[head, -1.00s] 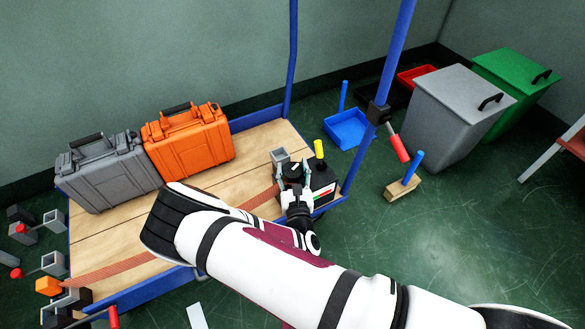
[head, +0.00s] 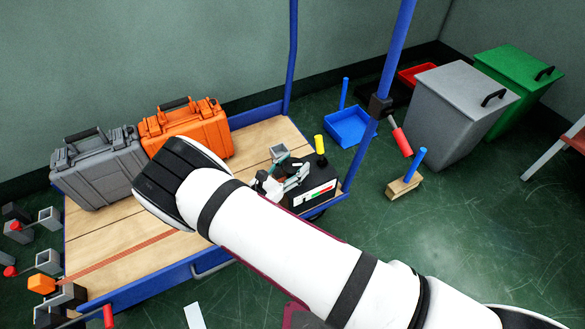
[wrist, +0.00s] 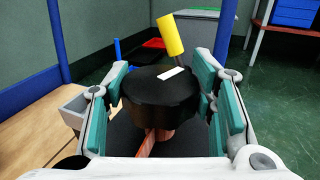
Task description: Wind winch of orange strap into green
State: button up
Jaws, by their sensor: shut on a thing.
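The winch is a black box (head: 309,184) at the right end of the wooden cart deck, with a red, white and green gauge strip (head: 320,193) on its front. The gauge reading is too small to tell. In the wrist view its round black knob (wrist: 160,92) carries a white mark (wrist: 172,73) near the far right of its top. My gripper (head: 284,172) is shut on the knob, teal pads on both sides. The orange strap (head: 125,252) crosses the deck; my arm hides part of it. A reddish strip (wrist: 152,142) shows below the knob.
A yellow-topped lever (head: 320,145) stands close behind the knob. A grey square holder (head: 279,152) is beside the winch. Grey (head: 98,172) and orange (head: 190,130) cases stand on the deck. A blue post (head: 392,55) rises at the cart's right corner.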

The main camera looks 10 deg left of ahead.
jog(key=shift+m+g+h, duration=0.6)
jog(key=shift+h, duration=0.1)
jog(key=o, duration=1.2)
jog(key=shift+c, duration=0.2)
jog(key=v, duration=1.2)
